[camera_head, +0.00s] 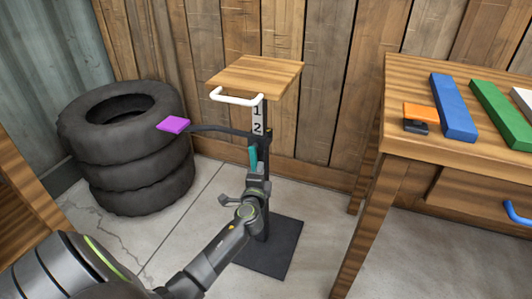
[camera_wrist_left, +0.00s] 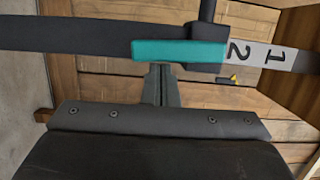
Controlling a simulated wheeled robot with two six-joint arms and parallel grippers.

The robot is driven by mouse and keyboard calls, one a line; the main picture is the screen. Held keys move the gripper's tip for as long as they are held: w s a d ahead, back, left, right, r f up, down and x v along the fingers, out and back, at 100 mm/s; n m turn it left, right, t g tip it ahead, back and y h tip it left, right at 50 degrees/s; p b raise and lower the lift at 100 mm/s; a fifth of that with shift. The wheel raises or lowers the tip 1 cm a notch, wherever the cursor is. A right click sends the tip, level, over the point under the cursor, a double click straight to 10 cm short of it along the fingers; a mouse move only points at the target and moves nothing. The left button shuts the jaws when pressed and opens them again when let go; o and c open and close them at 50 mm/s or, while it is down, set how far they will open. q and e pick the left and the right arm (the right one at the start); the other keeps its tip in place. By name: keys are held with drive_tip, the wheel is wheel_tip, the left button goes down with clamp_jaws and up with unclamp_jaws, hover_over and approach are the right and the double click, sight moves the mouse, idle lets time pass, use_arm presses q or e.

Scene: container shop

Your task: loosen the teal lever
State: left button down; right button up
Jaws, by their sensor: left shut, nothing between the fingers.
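The teal lever (camera_head: 253,157) is on the black post of a stand, just below the number 2 on the white scale (camera_head: 258,118). In the left wrist view the teal lever (camera_wrist_left: 180,51) lies across the picture beside a dark collar (camera_wrist_left: 209,54). My left gripper (camera_head: 257,178) is just below the lever in the head view, its fingers shut and empty. In the wrist view the fingertips (camera_wrist_left: 160,68) end close at the lever's lower edge; whether they touch it I cannot tell. My right gripper is not in view.
The stand has a wooden top (camera_head: 255,76), a white handle (camera_head: 235,97), a black side arm with a purple pad (camera_head: 173,125) and a dark base plate (camera_head: 272,250). Stacked tires (camera_head: 140,165) stand left. A wooden table (camera_head: 400,148) with coloured blocks stands right.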

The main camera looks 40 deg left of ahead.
use_arm(q)
drive_tip(key=shift+a+f+m, duration=0.1)
drive_tip(key=shift+a+m, duration=0.1)
drive_tip(key=shift+m, duration=0.1)
idle(0.4)
